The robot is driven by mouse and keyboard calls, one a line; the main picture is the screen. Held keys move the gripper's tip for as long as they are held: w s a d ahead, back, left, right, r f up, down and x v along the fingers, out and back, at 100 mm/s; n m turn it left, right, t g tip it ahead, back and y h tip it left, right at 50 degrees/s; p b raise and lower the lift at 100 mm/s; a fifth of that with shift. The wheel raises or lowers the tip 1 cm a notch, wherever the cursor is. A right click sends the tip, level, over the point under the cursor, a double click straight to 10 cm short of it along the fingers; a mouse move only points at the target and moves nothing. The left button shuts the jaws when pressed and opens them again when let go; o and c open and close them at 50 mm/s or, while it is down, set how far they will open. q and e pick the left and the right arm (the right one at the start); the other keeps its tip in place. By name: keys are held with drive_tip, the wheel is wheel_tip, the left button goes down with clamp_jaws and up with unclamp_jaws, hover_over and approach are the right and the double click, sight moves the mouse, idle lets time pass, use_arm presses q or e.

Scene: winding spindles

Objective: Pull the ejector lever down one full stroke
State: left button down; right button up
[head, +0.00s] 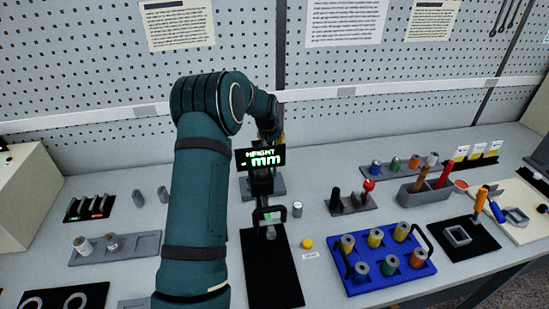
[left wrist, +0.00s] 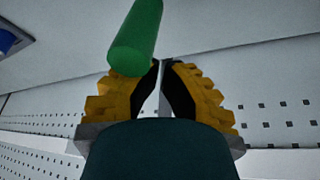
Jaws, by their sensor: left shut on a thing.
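My left arm reaches up the middle of the head view, and its gripper (head: 278,138) is mostly hidden behind the wrist and a small black display. In the left wrist view, the yellow and black fingers of that gripper (left wrist: 164,66) are brought close together. The rest of the lever cannot be made out. The display (head: 262,158) reads HEIGHT and mm and stands on a dark post over a black mat (head: 273,285). My right gripper is out of view.
A blue tray (head: 420,272) with several capped spindles lies right of the mat. A grey bin (head: 408,198) and a stand with red and black posts (head: 340,207) are behind it. A beige box (head: 25,195) stands far left. Pegboard closes the back.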

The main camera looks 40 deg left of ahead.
use_arm(q)
drive_tip(key=shift+w+a+f, duration=0.1)
drive_tip(key=shift+w+a, duration=0.1)
drive_tip(key=shift+a, duration=0.1)
drive_tip(key=shift+w+a, duration=0.15)
drive_tip(key=shift+a, duration=0.05)
wheel_tip(320, 180, up, 9)
drive_tip(key=p, duration=0.5)
drive_tip(key=shift+w+a+p, duration=0.3)
drive_tip(key=shift+a, duration=0.1)
idle(0.4)
